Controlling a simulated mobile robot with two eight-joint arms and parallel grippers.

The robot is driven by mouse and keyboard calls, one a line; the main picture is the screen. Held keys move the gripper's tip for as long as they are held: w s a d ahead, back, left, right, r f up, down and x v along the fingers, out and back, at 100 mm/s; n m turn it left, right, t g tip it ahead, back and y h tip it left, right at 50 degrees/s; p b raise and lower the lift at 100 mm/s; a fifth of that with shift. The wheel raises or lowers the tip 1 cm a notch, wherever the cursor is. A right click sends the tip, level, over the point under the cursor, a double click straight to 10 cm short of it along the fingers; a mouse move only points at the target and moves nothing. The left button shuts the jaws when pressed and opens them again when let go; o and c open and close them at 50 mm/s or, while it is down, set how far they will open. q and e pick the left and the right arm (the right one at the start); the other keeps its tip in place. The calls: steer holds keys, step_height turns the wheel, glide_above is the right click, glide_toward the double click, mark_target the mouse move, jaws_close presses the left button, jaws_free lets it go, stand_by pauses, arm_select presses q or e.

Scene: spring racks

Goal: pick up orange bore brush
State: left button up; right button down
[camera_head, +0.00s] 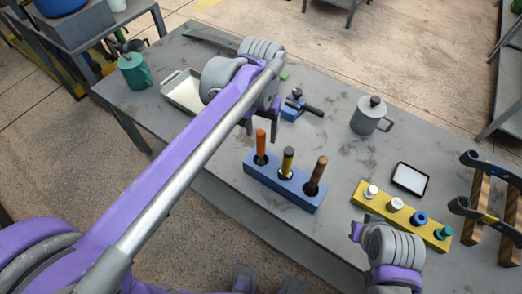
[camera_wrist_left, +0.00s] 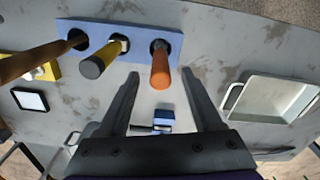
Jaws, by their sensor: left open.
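The orange bore brush (camera_head: 261,142) stands upright in the left hole of a blue block (camera_head: 262,184) on the grey table. In the left wrist view the orange brush (camera_wrist_left: 160,68) shows between and just beyond the open fingertips. My left gripper (camera_head: 262,121) is open and empty, just above and behind the orange brush in the head view; its fingers also show in the left wrist view (camera_wrist_left: 161,77). My right gripper (camera_head: 357,230) is low at the lower right, partly hidden by its wrist; its jaws are unclear.
A black-and-yellow handled brush (camera_head: 287,161) and a brown one (camera_head: 317,175) share the block. Behind are a blue clamp-like tool (camera_head: 292,110) and a grey tray (camera_head: 178,94). A grey lidded mug (camera_head: 370,116) and a yellow rack (camera_head: 405,216) stand to the right.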

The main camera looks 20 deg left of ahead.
mark_target(261, 141)
arm_select(q)
step_height(261, 141, down, 5)
steer(key=shift+r, duration=0.2)
steer(key=shift+c, duration=0.2)
jaws_close()
